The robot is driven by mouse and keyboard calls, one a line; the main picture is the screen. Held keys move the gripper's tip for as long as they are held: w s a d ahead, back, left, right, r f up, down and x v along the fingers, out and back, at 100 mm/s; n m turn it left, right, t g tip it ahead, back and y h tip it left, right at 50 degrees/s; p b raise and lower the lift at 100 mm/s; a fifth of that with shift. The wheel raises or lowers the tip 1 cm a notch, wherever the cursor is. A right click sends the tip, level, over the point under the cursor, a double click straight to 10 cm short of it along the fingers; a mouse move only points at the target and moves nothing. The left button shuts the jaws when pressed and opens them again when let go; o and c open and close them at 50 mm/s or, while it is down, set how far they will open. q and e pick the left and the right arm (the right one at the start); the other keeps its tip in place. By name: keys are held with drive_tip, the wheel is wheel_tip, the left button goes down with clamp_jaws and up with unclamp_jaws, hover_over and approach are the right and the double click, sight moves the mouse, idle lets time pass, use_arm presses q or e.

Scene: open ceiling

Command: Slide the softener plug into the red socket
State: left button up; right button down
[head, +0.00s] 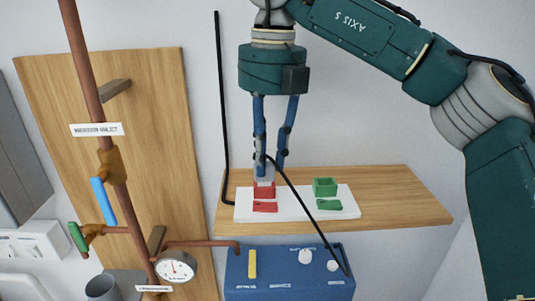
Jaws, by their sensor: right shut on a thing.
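The red socket (264,193) stands at the left of a white base plate (297,211) on a wooden shelf. My right gripper (267,165) comes down from above with blue fingers. It is shut on the grey softener plug (264,173), which is directly over the red socket. A black cord (303,213) runs from the plug down to the blue softener unit (289,268). The plug's lower end meets the top of the red socket in the picture. I cannot tell whether it is inside or just above. My left gripper is out of view.
A green socket (325,187) sits right of the red one. The wooden shelf (408,196) is bare to the right. A wooden board (160,90) with copper pipes, valves and a gauge (177,267) stands left. A black conduit (221,110) runs up the wall.

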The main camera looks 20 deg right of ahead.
sight(270, 163)
drive_tip(key=shift+f+b, duration=0.3)
drive_tip(key=shift+f, duration=0.15)
drive_tip(key=c, duration=1.4)
unclamp_jaws()
drive_tip(key=shift+c, duration=0.2)
drive_tip(key=shift+r, duration=0.1)
wheel_tip(270, 163, up, 12)
drive_tip(key=shift+d, duration=0.25)
